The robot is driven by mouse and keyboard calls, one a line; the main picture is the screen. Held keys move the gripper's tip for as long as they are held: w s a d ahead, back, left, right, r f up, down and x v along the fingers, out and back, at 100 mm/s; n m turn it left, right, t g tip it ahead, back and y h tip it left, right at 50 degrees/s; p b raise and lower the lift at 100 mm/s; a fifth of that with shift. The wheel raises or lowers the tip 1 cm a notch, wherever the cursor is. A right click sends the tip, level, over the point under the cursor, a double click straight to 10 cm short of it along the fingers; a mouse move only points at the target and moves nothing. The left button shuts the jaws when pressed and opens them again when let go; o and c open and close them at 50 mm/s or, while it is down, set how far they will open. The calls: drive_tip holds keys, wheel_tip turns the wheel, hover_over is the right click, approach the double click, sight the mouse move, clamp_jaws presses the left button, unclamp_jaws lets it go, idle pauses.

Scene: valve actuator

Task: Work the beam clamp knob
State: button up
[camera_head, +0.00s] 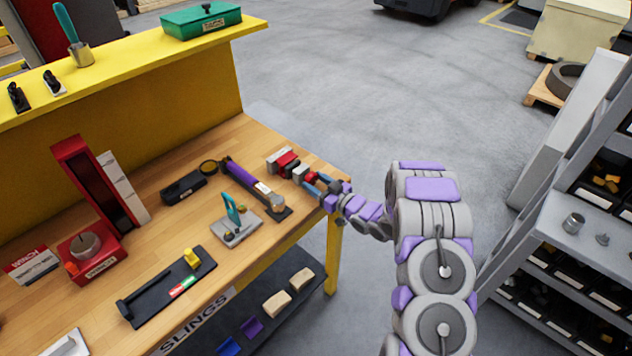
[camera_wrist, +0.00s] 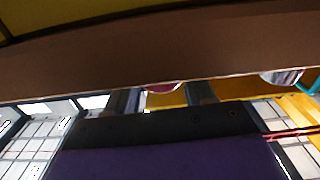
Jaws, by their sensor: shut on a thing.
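The beam clamp (camera_head: 287,161) is a small red and grey-white device at the right end of the wooden bench. Its red knob (camera_head: 310,177) faces my arm. My gripper (camera_head: 314,180) reaches in from the right, low over the bench corner, and its fingers are shut on the red knob. In the wrist view, a small part of the red knob (camera_wrist: 163,88) shows between my two dark fingers (camera_wrist: 163,98). The rest of the knob and most of the clamp are hidden there behind a broad brown band.
A purple cylinder tool (camera_head: 243,175) on a dark base, a black device (camera_head: 183,187) and a grey plate with a teal lever (camera_head: 234,220) lie left of the clamp. A red winch box (camera_head: 92,252) stands farther left. A grey shelf (camera_head: 580,240) is at right. Open floor lies beyond the bench.

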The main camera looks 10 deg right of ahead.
drive_tip(key=m+p, duration=0.1)
drive_tip(key=p, duration=0.1)
drive_tip(key=m+p, duration=0.1)
drive_tip(key=p, duration=0.1)
drive_tip(key=shift+d+r+m, duration=0.1)
drive_tip(key=shift+r+m, duration=0.2)
drive_tip(key=shift+f+m+p, duration=0.25)
drive_tip(key=shift+m+p, duration=0.45)
drive_tip(key=shift+p, duration=0.2)
drive_tip(key=o, duration=1)
drive_tip(key=shift+o, duration=0.2)
drive_tip(key=p+v, duration=0.1)
drive_tip(key=v, duration=1.6)
drive_tip(key=shift+d, duration=0.15)
drive_tip(key=shift+f, duration=0.1)
